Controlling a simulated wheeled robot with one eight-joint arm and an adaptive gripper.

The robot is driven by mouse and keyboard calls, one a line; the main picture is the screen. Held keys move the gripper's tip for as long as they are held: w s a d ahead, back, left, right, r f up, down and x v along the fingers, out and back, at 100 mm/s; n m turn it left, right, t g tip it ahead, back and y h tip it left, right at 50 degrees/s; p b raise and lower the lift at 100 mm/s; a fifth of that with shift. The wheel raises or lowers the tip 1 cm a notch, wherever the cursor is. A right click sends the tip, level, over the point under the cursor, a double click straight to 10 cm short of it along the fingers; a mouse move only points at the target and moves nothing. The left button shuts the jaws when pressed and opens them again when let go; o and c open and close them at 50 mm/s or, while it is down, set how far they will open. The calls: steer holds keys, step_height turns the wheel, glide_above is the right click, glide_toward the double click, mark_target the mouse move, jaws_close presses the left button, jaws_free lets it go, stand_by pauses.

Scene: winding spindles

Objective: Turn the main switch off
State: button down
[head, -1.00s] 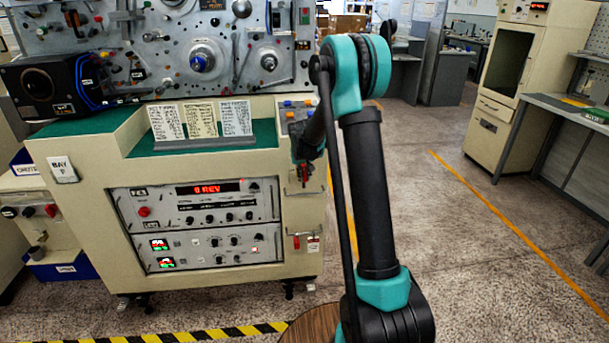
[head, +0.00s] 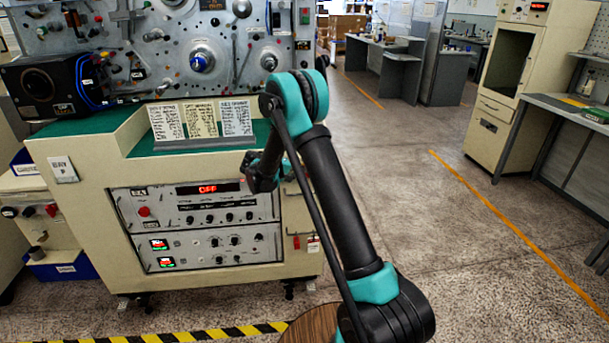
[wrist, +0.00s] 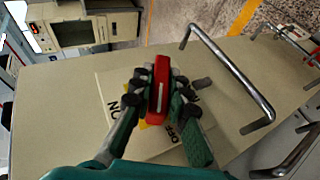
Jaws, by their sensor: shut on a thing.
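In the wrist view, the red switch handle (wrist: 161,84) stands out from a cream plate (wrist: 108,88) with black ON and OFF lettering and a yellow patch, partly covered by my fingers. My gripper (wrist: 158,97) is shut on the handle, one finger on each side. The handle's grip runs nearly upright in the picture. In the head view, the red display (head: 208,188) on the cream winding machine (head: 88,225) reads OFF. My arm's end is at the machine's right side there, where it hides the switch.
In the wrist view, a chrome bar handle (wrist: 232,77) stands out from the panel right of the switch. In the head view, a small red lever (head: 296,242) hangs low on the machine's right edge. The floor (head: 440,240) to the right is clear.

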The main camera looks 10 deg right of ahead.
steer(key=n+h, duration=0.1)
steer(key=h, duration=0.1)
steer(key=t+h, duration=0.1)
steer(key=h, duration=0.2)
steer(key=shift+a+f+n+t, duration=0.1)
steer(key=shift+n+t, duration=0.2)
steer(key=shift+n, duration=0.1)
steer(key=shift+h, duration=0.3)
steer(key=c, duration=1.5)
jaws_free()
steer(key=v, duration=1.2)
